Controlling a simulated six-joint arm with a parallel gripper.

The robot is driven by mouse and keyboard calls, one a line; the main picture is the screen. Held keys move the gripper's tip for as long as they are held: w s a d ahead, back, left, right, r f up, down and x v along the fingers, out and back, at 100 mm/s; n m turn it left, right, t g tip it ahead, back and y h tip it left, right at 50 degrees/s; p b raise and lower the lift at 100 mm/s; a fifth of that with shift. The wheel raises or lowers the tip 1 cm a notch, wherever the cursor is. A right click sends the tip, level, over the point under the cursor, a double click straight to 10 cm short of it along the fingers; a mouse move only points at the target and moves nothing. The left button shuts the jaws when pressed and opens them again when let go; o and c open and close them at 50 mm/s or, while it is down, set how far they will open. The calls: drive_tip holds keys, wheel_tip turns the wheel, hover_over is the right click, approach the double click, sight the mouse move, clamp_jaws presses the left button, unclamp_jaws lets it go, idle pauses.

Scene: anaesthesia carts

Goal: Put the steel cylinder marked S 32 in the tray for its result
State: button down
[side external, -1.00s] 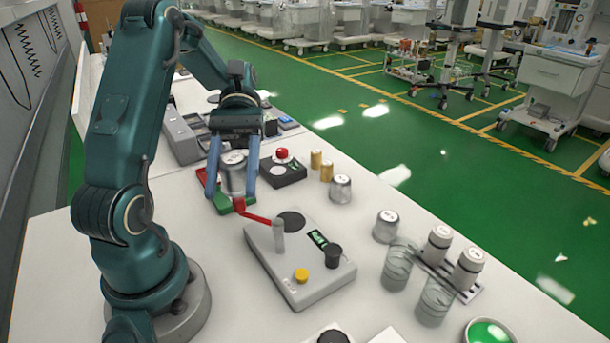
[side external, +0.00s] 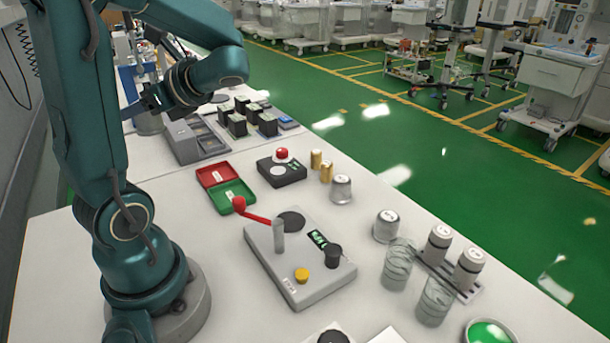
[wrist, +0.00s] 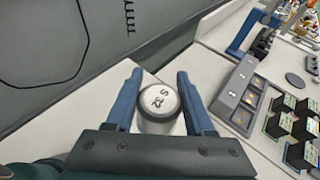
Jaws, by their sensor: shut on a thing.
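My gripper (wrist: 159,78) is shut on the steel cylinder (wrist: 158,102), one blue finger on each side of it. Its white top is marked S 32. In the side view the cylinder (side external: 149,124) is at the back left, partly hidden by my arm; I cannot tell whether it touches the table. The red tray (side external: 232,171) and the green tray (side external: 250,201) lie side by side on the white table, both without a cylinder. They are nearer the side camera and to the right of my gripper.
A grey device (side external: 300,262) with a red-ended lever and green display stands in front of the trays. A black box with a red button (side external: 281,168) is to their right. Several other cylinders stand farther right. A grey unit (side external: 185,140) and black blocks (side external: 238,122) are near my gripper.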

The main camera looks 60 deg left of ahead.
wheel_tip(320, 180, up, 3)
drive_tip(key=a+m+t+y, duration=0.1)
drive_tip(key=a+m+t, duration=0.1)
hover_over(223, 194)
wheel_tip(223, 194, down, 19)
drive_tip(key=shift+f, duration=2)
drive_tip(key=shift+f, duration=0.15)
drive_tip(key=shift+c, duration=1.3)
unclamp_jaws()
